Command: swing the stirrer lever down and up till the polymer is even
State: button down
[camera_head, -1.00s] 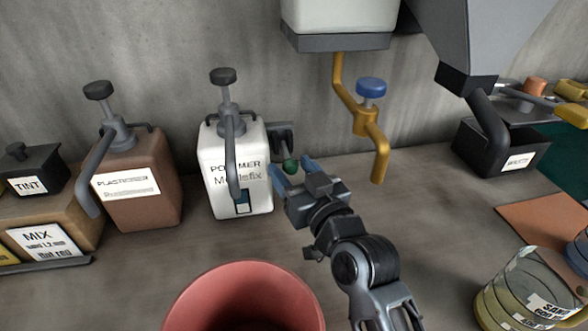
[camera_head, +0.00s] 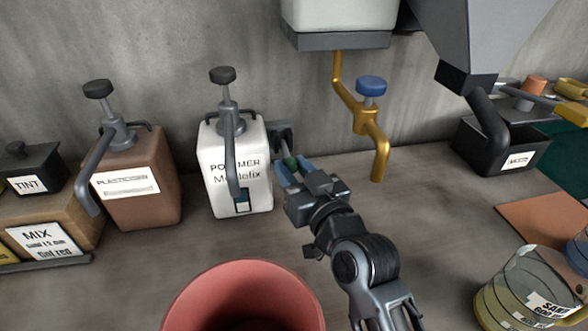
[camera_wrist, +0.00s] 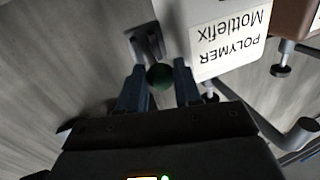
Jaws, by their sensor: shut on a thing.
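The white polymer canister (camera_head: 214,172), labelled "POLYMER Mottlefix", stands upright by the wall with a dark pump on top and a small dark window (camera_head: 242,203) low on its front. The stirrer lever (camera_wrist: 148,42) sticks out from the canister's side and ends in a dark green knob (camera_wrist: 160,77). My gripper (camera_head: 293,163) is at the canister's right side, shut on the green knob, with a finger on each side of it. The fingers partly hide the knob in the head view. I cannot tell how even the polymer is.
A red bucket (camera_head: 190,304) stands in front of the canister. A brown plasticizer container (camera_head: 145,205) stands to its left. A yellow pipe with a blue-handled tap (camera_head: 371,88) hangs to the right, close behind my gripper. A glass jar (camera_head: 500,300) is at front right.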

aim_at(292, 158)
jog(key=shift+w+a+r+p, duration=0.15)
jog(key=shift+w+r, duration=0.1)
jog(key=shift+r, duration=0.65)
jog(key=shift+w+d+r+p, duration=0.1)
jog(key=shift+w+r, duration=0.1)
jog(key=shift+r, duration=0.7)
jog(key=shift+w+a+r+p, duration=0.15)
jog(key=shift+w+r, duration=0.1)
jog(key=shift+r, duration=0.65)
jog(key=c, duration=1.1)
grip_release()
jog(key=o, duration=0.3)
jog(key=shift+f, duration=0.15)
jog(key=shift+s+f, duration=0.1)
jog(key=shift+f, duration=0.1)
